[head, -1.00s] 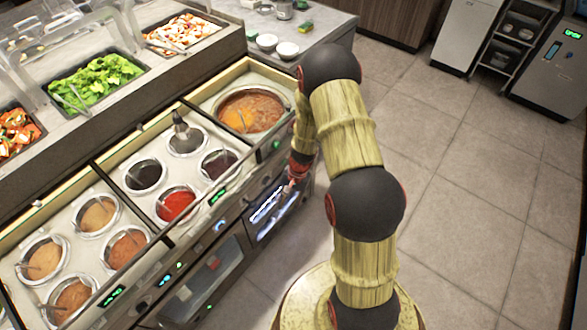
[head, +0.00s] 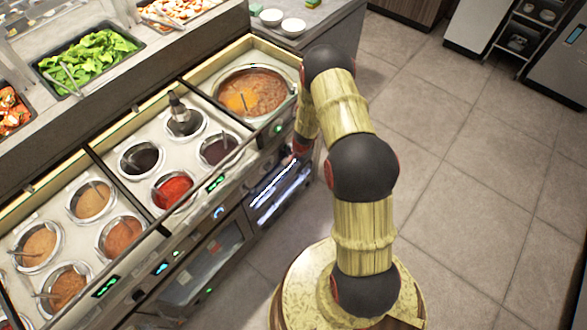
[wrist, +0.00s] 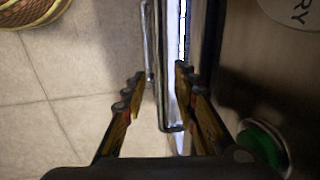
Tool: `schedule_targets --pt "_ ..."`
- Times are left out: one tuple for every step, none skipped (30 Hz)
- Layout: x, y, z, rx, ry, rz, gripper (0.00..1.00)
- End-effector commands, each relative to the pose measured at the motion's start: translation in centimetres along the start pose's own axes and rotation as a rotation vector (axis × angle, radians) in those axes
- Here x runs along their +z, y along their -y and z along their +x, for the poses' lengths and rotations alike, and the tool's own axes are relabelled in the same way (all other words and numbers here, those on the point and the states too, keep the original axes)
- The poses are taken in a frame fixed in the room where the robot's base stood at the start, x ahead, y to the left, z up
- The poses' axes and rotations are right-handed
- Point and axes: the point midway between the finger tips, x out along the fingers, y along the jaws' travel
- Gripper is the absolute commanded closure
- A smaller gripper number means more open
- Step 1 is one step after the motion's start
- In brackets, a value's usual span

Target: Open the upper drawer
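In the wrist view my gripper (wrist: 160,78) is open, its two fingers apart. A thin metal handle (wrist: 160,95) runs lengthwise between the fingers, with its bent end near them; I see no clear contact. The handle stands off a dark front panel (wrist: 235,60) at the right, with a bright strip beside it. In the head view my arm reaches down to the counter front, beside a unit with bright lit lines (head: 280,192). My fingers are hidden there. I cannot tell which drawer the handle belongs to, and I see no clearly open drawer.
A green round knob (wrist: 263,145) sits close to the right finger. Sauce wells (head: 172,188) and a large soup pan (head: 253,92) are set in the counter above. Tiled floor (head: 470,190) at the right is clear.

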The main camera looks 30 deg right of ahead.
Motion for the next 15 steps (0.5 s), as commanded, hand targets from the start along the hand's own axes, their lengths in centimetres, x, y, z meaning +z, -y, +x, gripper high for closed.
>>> schedule_targets --pt "0.01 -0.01 0.55 0.000 0.000 0.000 0.71" --pt "0.00 -0.01 0.71 0.000 0.000 0.001 0.71" --pt "0.00 0.00 0.85 0.000 0.000 0.001 0.71" --pt "0.00 0.01 0.92 0.000 0.000 0.001 0.71" --pt "0.00 0.01 0.97 0.000 0.000 0.001 0.71" --pt "-0.01 0.02 0.99 0.000 0.000 0.001 0.71" --pt "0.00 0.03 1.00 0.000 0.000 0.001 0.71" --pt "0.00 0.03 0.99 0.000 0.000 0.001 0.71" --pt "0.00 0.03 0.97 0.000 0.000 0.001 0.71" --pt "0.00 0.03 0.96 0.000 0.000 0.000 0.71" --pt "0.00 0.03 0.96 0.000 0.000 0.000 0.71" --pt "0.00 0.03 0.96 0.000 0.000 0.000 0.71" --pt "0.00 0.03 0.95 0.000 0.000 0.000 0.73" --pt "0.00 0.03 0.95 0.000 0.000 0.000 0.75" --pt "0.00 0.03 0.95 0.000 0.000 0.000 0.77"
